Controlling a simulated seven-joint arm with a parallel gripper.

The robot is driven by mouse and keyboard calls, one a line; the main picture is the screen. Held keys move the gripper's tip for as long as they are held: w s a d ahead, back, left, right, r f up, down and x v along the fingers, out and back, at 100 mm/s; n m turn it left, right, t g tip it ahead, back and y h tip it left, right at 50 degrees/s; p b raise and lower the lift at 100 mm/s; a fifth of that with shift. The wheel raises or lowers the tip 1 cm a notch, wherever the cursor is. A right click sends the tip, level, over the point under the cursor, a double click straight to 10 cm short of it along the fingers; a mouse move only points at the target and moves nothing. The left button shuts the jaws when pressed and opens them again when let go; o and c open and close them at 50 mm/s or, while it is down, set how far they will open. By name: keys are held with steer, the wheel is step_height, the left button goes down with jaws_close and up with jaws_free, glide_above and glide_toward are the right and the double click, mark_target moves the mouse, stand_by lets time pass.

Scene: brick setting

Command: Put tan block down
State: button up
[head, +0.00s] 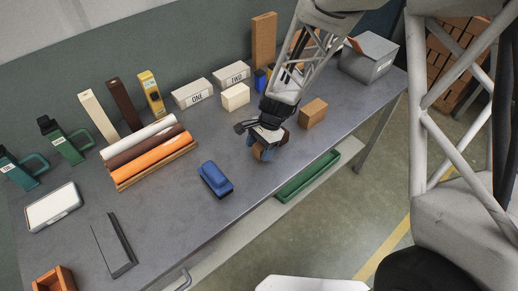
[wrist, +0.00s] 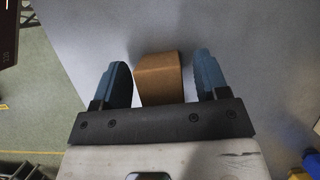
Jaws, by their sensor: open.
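A tan block (wrist: 158,78) stands between the two blue fingers of my gripper (wrist: 162,66) in the wrist view. Bare gaps show on both sides of it, so the open fingers do not grip it. In the head view my gripper (head: 262,147) is low over the middle of the grey table, and part of the block (head: 257,153) shows under it. The block appears to rest on the table, though the gripper hides most of it. Another tan block (head: 312,113) sits to the right of my gripper, apart from it.
A cream block (head: 235,97) and white boxes marked ONE (head: 192,93) and TWO (head: 231,74) stand behind. A blue object (head: 215,180) lies to the left, near a rack of coloured rolls (head: 153,160). A green tray (head: 306,177) sits below the table edge. The table's front centre is clear.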

steer(key=v, duration=1.1)
steer(key=shift+r, duration=0.15)
steer(key=shift+d, duration=0.1)
stand_by(0.5)
steer(key=s+d+r+n+t+h, duration=0.1)
steer(key=s+d+r+n+t, duration=0.25)
steer(key=s+d+r, duration=0.7)
steer(key=s+d+r+n+t+h, duration=0.1)
steer(key=s+d+r+n, duration=0.1)
steer(key=s+d+r, duration=0.2)
steer(key=s+d+r+n+t+h, duration=0.1)
steer(key=s+d+r+n, duration=0.2)
steer(key=s+d, duration=0.3)
steer(key=s+r, duration=0.1)
steer(key=s, duration=0.1)
steer(key=shift+s+r, duration=0.35)
